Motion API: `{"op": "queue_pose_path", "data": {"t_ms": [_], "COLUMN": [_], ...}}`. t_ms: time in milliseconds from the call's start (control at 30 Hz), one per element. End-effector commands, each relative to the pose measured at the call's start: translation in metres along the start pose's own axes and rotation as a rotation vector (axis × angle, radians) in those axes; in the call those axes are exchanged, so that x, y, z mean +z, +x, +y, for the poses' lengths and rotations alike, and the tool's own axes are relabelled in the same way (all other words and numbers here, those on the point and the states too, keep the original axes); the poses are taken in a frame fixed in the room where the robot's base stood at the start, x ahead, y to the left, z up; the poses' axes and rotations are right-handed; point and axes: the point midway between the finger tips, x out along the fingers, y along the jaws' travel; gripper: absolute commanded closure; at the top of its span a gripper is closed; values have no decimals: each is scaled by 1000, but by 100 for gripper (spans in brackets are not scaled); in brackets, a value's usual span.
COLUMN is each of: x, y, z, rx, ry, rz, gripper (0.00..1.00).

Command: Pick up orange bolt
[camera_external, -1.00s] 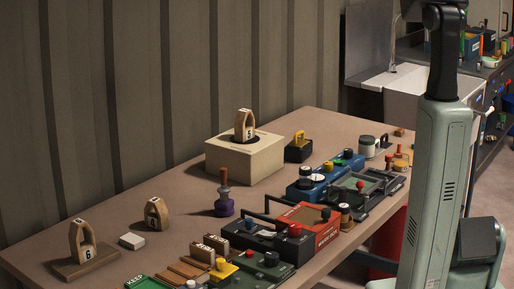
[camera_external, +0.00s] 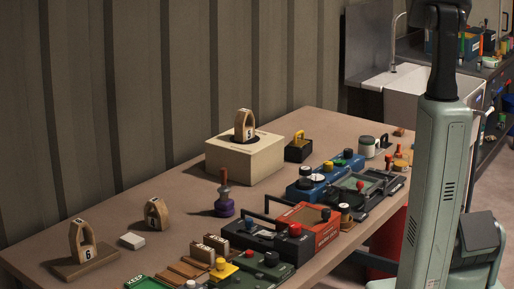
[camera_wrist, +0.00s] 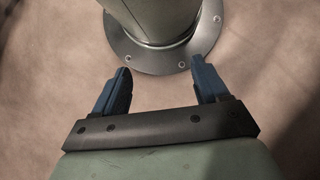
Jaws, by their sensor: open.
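My gripper (camera_wrist: 160,82) shows only in the wrist view. Its two blue fingers are wide apart, with nothing between them. It is over a bare, brownish surface, away from the table's objects. I cannot make out a bolt for certain. A small orange peg-like piece (camera_external: 398,151) stands at the far right end of the table in the external view; it is too small to tell whether it is the orange bolt. The wrist view shows no orange thing.
A sink (camera_external: 400,85) stands behind. The table's back-left strip is mostly clear.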

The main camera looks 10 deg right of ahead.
Motion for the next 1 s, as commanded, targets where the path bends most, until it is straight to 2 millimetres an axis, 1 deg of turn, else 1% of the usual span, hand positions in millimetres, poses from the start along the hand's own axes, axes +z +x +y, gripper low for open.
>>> {"op": "queue_pose_path", "data": {"t_ms": [33,267,300,467,567,667,767,867,900,1000], "x": [0,0,0,0,-4,-20,-49,-84,-97,-128], "y": [0,0,0,0,-2,-8,-21,-42,-51,-76], "z": [0,0,0,0,1,7,19,37,46,68], "rx": [0,0,0,0,1,7,22,46,57,86], "ry": [0,-1,-1,-1,-9,-45,-113,-205,-243,-337], "rz": [0,0,0,0,2,10,26,42,46,54], "gripper": [31,53,54,54,54,54,54,54,54,54]}}
